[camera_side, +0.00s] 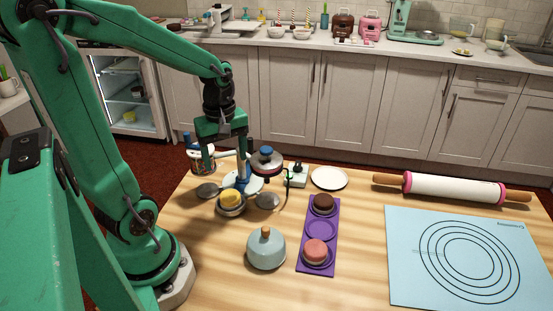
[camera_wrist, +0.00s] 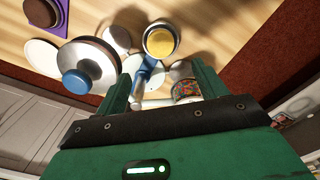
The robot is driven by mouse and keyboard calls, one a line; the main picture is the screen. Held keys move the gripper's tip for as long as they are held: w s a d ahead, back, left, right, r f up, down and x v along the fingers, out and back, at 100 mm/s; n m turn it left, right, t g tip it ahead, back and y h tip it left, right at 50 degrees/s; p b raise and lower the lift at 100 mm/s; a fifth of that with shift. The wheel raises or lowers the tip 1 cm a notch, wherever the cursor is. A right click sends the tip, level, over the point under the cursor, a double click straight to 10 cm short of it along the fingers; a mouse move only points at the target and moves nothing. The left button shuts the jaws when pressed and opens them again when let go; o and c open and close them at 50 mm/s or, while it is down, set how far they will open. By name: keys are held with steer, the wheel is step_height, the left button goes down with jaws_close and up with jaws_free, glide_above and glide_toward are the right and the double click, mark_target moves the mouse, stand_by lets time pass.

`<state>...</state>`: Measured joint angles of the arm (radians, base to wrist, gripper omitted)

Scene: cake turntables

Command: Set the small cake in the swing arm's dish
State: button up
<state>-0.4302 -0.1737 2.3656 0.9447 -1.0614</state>
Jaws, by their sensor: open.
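A swing-arm stand with a white and blue hub (camera_side: 242,182) is at the back left of the table. A yellow small cake (camera_side: 231,197) sits in its front dish (camera_side: 231,210); the wrist view also shows the cake (camera_wrist: 160,42). Two flat grey discs, left (camera_side: 207,191) and right (camera_side: 267,200), flank the hub and look empty. My gripper (camera_side: 228,158) is above the stand, pointing down, fingers apart. In the wrist view the blue arm of the stand (camera_wrist: 148,68) lies between the open fingers (camera_wrist: 165,72). Nothing is seen held.
A purple tray (camera_side: 320,250) holds a brown cake (camera_side: 323,202) and a pink cake (camera_side: 315,251). A grey dome with a wooden knob (camera_side: 266,250) stands left of it. A blue-knobbed lid (camera_side: 266,160), sprinkle jar (camera_side: 203,160) and white plate (camera_side: 329,178) are nearby.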

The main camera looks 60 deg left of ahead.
steer(key=s+d+r+m+t, duration=0.1)
steer(key=d+r+m+t, duration=0.4)
steer(key=m, duration=1.2)
steer(key=d+r, duration=0.4)
steer(key=d, duration=0.2)
steer(key=shift+s+r+t, duration=0.2)
steer(key=shift+s+t, duration=0.1)
